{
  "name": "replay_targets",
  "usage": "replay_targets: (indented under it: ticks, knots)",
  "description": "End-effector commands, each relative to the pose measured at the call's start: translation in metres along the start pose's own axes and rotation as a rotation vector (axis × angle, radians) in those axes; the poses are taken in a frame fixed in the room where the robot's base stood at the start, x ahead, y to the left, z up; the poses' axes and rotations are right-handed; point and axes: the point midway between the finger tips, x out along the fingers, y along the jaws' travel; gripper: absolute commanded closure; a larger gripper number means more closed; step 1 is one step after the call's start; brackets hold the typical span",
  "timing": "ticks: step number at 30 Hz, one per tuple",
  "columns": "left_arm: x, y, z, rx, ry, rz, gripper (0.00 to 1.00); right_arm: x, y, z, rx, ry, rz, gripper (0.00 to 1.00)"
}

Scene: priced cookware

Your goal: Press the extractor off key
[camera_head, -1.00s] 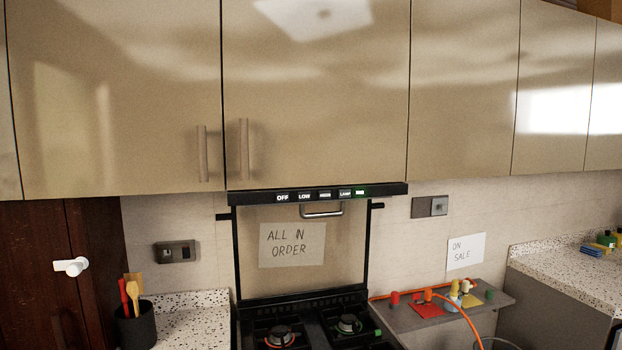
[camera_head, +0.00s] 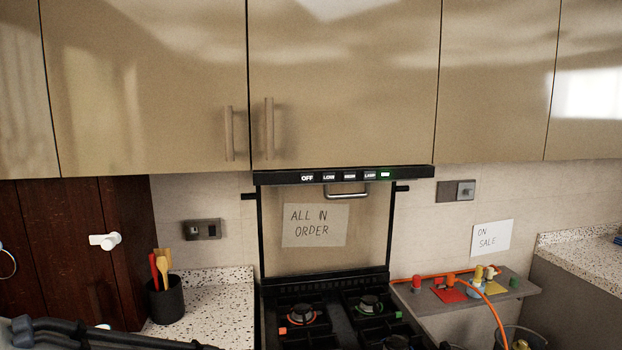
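The extractor (camera_head: 410,173) is a thin black strip under the wall cabinets, above the stove. Its front edge carries a row of several keys. The off key (camera_head: 307,178), lettered OFF in white, is the leftmost. To its right are the low key (camera_head: 329,177), two more white-lit keys and a green-lit key (camera_head: 385,174) at the end. A part of my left arm shows at the bottom left, well below and left of the keys. Neither gripper can be seen, and nothing touches the keys.
The stove (camera_head: 345,310) stands below the extractor. A dark utensil pot (camera_head: 165,299) is on the left speckled counter. A shelf (camera_head: 435,303) with small coloured parts and an orange hose (camera_head: 492,305) is on the right. The air before the extractor is clear.

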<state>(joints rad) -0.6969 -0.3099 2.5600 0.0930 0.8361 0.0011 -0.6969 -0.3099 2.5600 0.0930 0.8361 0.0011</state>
Motion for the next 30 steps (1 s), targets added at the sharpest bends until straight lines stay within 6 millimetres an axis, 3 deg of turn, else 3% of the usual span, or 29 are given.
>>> replay_targets:
  ticks: [12, 14, 16, 17, 30]
  knots:
    - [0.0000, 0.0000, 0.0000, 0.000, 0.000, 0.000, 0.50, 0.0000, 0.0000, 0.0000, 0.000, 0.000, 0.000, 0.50]
    - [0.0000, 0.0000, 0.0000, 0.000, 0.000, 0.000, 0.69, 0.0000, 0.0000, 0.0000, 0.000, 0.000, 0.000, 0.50]
    - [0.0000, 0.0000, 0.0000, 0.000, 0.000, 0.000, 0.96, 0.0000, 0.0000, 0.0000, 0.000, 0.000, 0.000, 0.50]
    - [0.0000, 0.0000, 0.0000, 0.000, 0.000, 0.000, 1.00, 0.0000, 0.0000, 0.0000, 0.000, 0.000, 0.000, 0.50]
    - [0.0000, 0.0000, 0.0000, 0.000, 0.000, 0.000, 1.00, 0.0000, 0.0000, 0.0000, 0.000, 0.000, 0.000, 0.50]
